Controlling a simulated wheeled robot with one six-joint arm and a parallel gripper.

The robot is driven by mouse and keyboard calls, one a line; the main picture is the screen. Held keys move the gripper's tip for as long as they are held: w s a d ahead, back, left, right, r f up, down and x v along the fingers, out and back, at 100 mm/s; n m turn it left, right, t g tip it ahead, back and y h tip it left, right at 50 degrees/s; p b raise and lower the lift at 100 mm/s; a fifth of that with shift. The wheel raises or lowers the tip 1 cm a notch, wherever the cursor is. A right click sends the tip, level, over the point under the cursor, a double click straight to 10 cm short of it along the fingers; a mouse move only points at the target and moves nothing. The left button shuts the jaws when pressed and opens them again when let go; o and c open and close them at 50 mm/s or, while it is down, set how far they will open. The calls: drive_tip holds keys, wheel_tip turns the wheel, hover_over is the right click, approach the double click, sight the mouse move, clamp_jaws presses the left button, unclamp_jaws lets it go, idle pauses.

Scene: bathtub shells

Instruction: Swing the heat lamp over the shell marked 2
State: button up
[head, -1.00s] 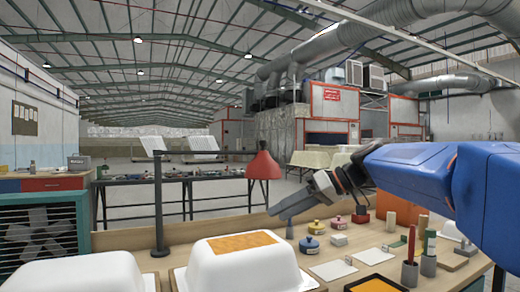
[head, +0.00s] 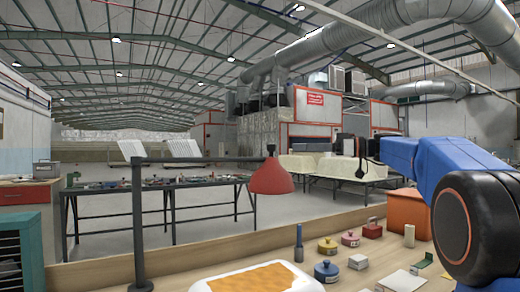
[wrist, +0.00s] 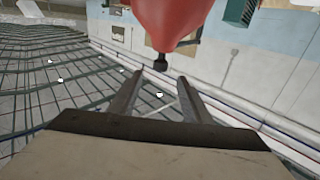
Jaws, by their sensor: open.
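The heat lamp has a red cone shade (head: 271,178) hanging from a dark horizontal bar (head: 205,159) on an upright post (head: 140,225). A white shell (head: 215,284) with an orange patch shows at the bottom edge, mostly cut off; no number on it is readable. In the head view the shade hangs beyond and above this shell. My gripper (wrist: 160,78) is open and empty in the wrist view. The red shade (wrist: 172,14) and its dark knob (wrist: 160,63) appear just past the fingertips, with no clear contact. In the head view my fingers cannot be made out.
The bench (head: 190,266) holds several small lidded pots, including a blue one (head: 326,270), and an orange box (head: 409,210) at right. A dark table (head: 105,215) with parts stands behind. Air above the bench between lamp and arm looks clear.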

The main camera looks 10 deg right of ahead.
drive_tip(key=x, duration=1.4)
drive_tip(key=shift+w+a, duration=0.1)
drive_tip(key=shift+a, duration=0.15)
drive_tip(key=shift+c, duration=0.2)
clamp_jaws()
